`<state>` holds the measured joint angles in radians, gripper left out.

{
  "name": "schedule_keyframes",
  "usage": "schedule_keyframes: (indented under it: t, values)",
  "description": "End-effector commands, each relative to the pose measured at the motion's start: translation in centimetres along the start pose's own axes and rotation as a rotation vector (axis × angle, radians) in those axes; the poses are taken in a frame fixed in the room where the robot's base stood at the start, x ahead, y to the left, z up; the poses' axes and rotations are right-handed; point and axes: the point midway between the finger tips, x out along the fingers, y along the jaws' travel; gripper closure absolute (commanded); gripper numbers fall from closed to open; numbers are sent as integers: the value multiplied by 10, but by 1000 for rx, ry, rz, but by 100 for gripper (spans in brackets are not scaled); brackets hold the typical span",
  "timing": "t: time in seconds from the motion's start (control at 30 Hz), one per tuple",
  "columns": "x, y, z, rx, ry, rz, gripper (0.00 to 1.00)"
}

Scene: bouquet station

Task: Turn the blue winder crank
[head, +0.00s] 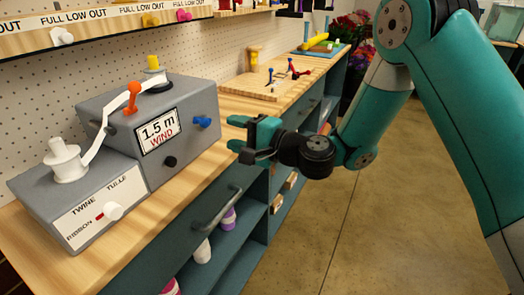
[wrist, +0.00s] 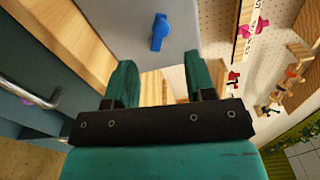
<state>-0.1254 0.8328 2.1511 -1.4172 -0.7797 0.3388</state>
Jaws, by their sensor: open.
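The blue winder crank (head: 203,122) sticks out from the right side of the grey winder box (head: 120,160). In the wrist view the blue crank (wrist: 158,32) lies ahead of the fingertips, near the top middle, on the grey side wall. My gripper (head: 238,133) is open and empty, just right of the crank with a gap between them. In the wrist view my gripper (wrist: 160,78) has its two fingers spread to either side, below the crank. The box's display (head: 159,131) reads "1.5 m WIND".
The box stands on a wooden bench (head: 225,150), with a drawer handle (head: 216,208) and shelves below. An orange lever (head: 133,97) and a white spool (head: 65,160) are on the box. A wooden board (head: 265,88) with small pegs lies farther back. Floor is clear at right.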

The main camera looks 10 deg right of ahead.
Motion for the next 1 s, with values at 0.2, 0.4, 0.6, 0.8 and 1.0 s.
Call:
schedule_keyframes:
  t: [0.2, 0.4, 0.6, 0.8, 1.0]
  values:
    - [-37, 6, -2, -4, 2, -5, 50]
    - [-59, 2, -2, -2, 2, -4, 50]
    - [-67, 0, 0, -2, 1, -3, 50]
    - [-67, -2, 0, -2, 0, -3, 50]
    - [-66, -13, 20, -76, -69, 32, 50]
